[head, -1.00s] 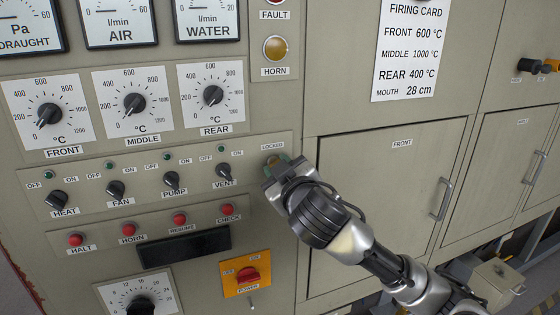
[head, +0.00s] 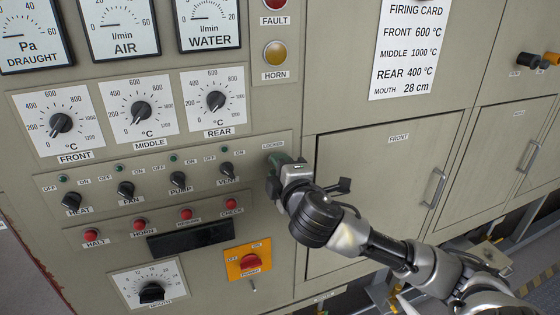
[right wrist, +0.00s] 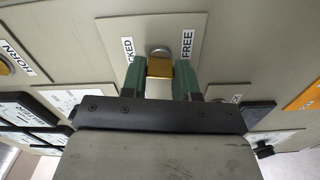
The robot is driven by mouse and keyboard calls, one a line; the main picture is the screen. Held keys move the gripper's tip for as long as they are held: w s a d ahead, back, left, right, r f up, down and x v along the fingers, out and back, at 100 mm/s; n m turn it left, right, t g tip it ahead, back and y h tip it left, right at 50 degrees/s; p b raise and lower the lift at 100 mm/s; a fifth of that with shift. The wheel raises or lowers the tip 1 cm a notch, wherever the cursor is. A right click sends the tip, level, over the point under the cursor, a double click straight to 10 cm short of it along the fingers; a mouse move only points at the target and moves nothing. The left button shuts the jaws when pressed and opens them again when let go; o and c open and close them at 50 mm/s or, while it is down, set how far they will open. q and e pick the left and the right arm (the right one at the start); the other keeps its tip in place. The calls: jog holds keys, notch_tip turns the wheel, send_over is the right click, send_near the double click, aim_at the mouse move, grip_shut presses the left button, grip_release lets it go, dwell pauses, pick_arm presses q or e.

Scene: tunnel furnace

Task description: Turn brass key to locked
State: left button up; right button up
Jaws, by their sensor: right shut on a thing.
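The brass key (right wrist: 160,67) shows in the right wrist view, in front of a round metal lock on a pale panel plate (right wrist: 112,27). The plate has a partly covered LOCKED label (right wrist: 129,51) to the left of the key and a FREE label (right wrist: 186,44) to its right. My right gripper (right wrist: 159,72) is shut on the key, one green finger on each side. In the head view my right gripper (head: 277,164) is at the panel just under the LOCKED label (head: 273,145) and hides the key. Which label the key points to I cannot tell. My left gripper is not in view.
Left of my right gripper are the VENT knob (head: 227,170) and the red CHECK button (head: 231,204). The red POWER switch (head: 250,262) is below. A closed FRONT door (head: 385,190) with a handle (head: 433,188) lies behind my right arm.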

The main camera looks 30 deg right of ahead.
jog(key=shift+r+n+p, duration=0.1)
jog(key=shift+n+p, duration=0.25)
jog(key=shift+n, duration=0.35)
jog(key=o, duration=0.9)
